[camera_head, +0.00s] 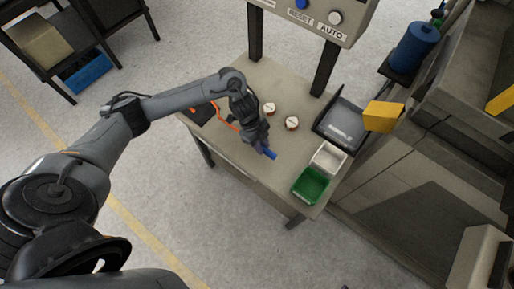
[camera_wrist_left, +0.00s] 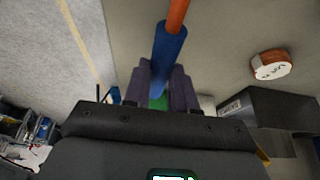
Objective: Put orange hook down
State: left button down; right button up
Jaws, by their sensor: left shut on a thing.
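The orange hook (camera_head: 228,119) has an orange rod and a blue handle, and my left gripper (camera_head: 262,143) is shut on the handle over the table. The blue handle end (camera_head: 271,154) sticks out beyond the fingers. In the left wrist view the blue handle (camera_wrist_left: 166,50) lies between the fingers of my left gripper (camera_wrist_left: 161,80), with the orange rod (camera_wrist_left: 178,14) running out of the top edge. Part of the hook is hidden behind my arm, and I cannot tell whether it touches the table. My right gripper is not in view.
Two copper coils (camera_head: 269,108) (camera_head: 291,123) lie on the table (camera_head: 240,160); one shows in the left wrist view (camera_wrist_left: 271,66). A dark tray (camera_head: 341,127), a white bin (camera_head: 328,158) and a green bin (camera_head: 310,185) stand at the right. A dark mat (camera_head: 200,112) lies at the left edge.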

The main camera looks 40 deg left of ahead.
pick_arm(q)
jog(key=shift+a+f, duration=0.3)
jog(key=shift+a, duration=0.2)
jog(key=shift+a+f, duration=0.25)
jog(key=shift+a, duration=0.2)
jog(key=shift+f+b, duration=0.85)
jog(key=shift+f, duration=1.15)
jog(key=shift+w, duration=0.1)
jog(key=shift+f, duration=0.15)
jog(key=c, duration=0.9)
grip_release()
